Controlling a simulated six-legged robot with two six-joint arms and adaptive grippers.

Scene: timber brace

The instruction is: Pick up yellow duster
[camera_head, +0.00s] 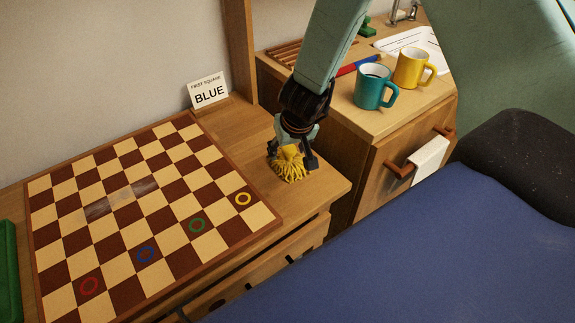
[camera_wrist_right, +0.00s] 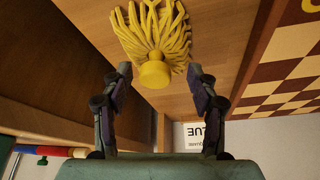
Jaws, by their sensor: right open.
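The yellow duster (camera_head: 289,167) has a mop-like head of strands and lies on the wooden desk, right of the chessboard. My right gripper (camera_head: 293,150) is directly over it, pointing down, and partly hides it in the head view. In the right wrist view, the open fingers of the gripper (camera_wrist_right: 160,72) stand on either side of the round yellow end of the duster (camera_wrist_right: 154,73), with gaps on both sides. The strands spread beyond the fingertips. My left gripper is not in view.
A checkered board (camera_head: 130,205) with coloured rings fills the desk to the left. A card reading BLUE (camera_head: 209,91) stands behind it. A teal mug (camera_head: 372,88) and a yellow mug (camera_head: 411,68) stand on the cabinet to the right. A white cloth (camera_head: 430,160) hangs on its handle.

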